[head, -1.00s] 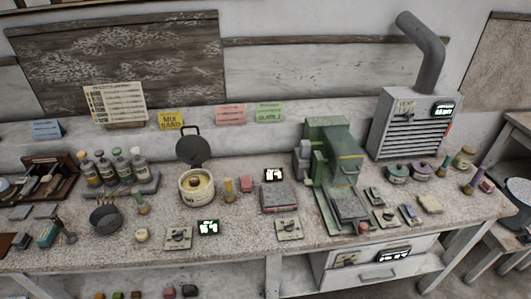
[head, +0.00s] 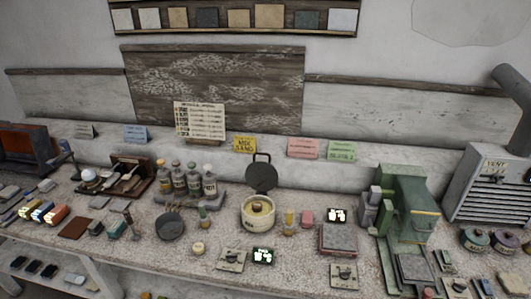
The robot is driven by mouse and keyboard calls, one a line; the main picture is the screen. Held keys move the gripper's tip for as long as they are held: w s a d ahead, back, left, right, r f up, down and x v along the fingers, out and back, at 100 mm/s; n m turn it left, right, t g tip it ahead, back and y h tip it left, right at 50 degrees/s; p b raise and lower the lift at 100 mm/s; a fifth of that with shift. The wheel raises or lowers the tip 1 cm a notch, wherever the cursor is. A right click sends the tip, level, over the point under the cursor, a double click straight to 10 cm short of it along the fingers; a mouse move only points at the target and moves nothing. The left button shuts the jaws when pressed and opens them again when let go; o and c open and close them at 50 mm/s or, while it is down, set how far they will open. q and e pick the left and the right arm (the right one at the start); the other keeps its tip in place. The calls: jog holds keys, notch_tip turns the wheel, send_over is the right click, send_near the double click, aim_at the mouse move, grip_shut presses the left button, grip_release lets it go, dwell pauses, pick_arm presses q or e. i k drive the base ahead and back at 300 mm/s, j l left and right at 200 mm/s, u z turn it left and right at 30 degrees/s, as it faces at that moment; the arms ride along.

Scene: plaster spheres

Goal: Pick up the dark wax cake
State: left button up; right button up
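I cannot tell for certain which thing is the dark wax cake. Several small dark blocks (head: 33,267) lie on the lower shelf at the lower left. A small round cream-coloured piece (head: 198,248) sits on the bench in front of a lidded cream pot (head: 258,216). Neither of my grippers is in view.
The speckled bench (head: 290,250) is crowded. A dark pan (head: 170,225), a bottle rack (head: 190,196), coloured blocks (head: 57,214), a green press (head: 408,215) and a grey vent unit (head: 487,185) stand on it. Small control plates with lit displays line the front.

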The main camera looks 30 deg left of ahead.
aim_at(257, 207)
jog(key=i+j+u, duration=0.2)
jog(key=u, duration=0.15)
jog(key=i+j+u, duration=0.15)
jog(key=u, duration=0.2)
jog(key=i+j+u, duration=0.1)
jog(key=i+u, duration=0.25)
jog(key=k, duration=0.1)
